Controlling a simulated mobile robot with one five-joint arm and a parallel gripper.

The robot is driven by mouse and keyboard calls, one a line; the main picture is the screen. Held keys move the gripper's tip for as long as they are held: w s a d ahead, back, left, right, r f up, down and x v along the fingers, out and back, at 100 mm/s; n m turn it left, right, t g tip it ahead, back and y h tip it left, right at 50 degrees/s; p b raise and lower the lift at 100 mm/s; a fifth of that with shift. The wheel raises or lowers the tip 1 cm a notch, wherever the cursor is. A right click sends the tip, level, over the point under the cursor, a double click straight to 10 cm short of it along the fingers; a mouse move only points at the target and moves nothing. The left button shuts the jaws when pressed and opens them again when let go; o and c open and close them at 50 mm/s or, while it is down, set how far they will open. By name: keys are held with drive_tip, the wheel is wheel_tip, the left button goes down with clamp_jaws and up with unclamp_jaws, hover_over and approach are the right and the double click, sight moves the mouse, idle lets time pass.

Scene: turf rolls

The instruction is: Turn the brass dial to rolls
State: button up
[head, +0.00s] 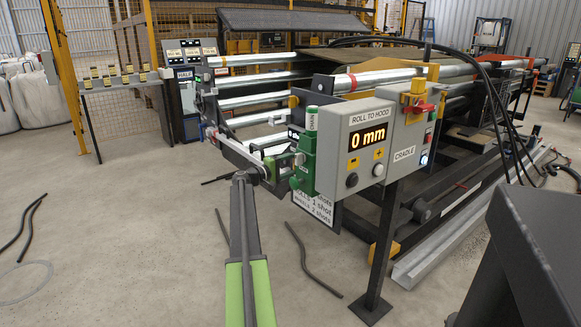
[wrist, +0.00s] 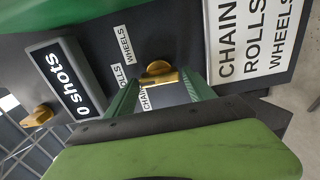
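The brass dial (wrist: 160,72) sits on a dark panel in the wrist view, with CHAIN (wrist: 148,98), ROLLS (wrist: 122,78) and WHEELS (wrist: 122,45) labels beside it. I cannot tell which label it points to. My gripper (wrist: 161,84) has its two green fingers apart, one on each side of the dial; I see no clear contact. In the head view my gripper (head: 272,166) reaches the left side of the green unit (head: 308,160) on the control post. The dial is not clear there.
A second brass knob (wrist: 37,116) and a "0 shots" display (wrist: 62,80) lie left of the dial. A white sign (wrist: 250,45) is at right. In the head view, a grey "0 mm" box (head: 365,120) stands beside the green unit. Floor at left is mostly clear, with loose hoses.

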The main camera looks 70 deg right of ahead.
drive_tip(key=shift+o, duration=0.6)
drive_tip(key=shift+a, duration=0.1)
drive_tip(key=v, duration=1.7)
drive_tip(key=shift+a, duration=0.2)
drive_tip(key=shift+f, duration=0.1)
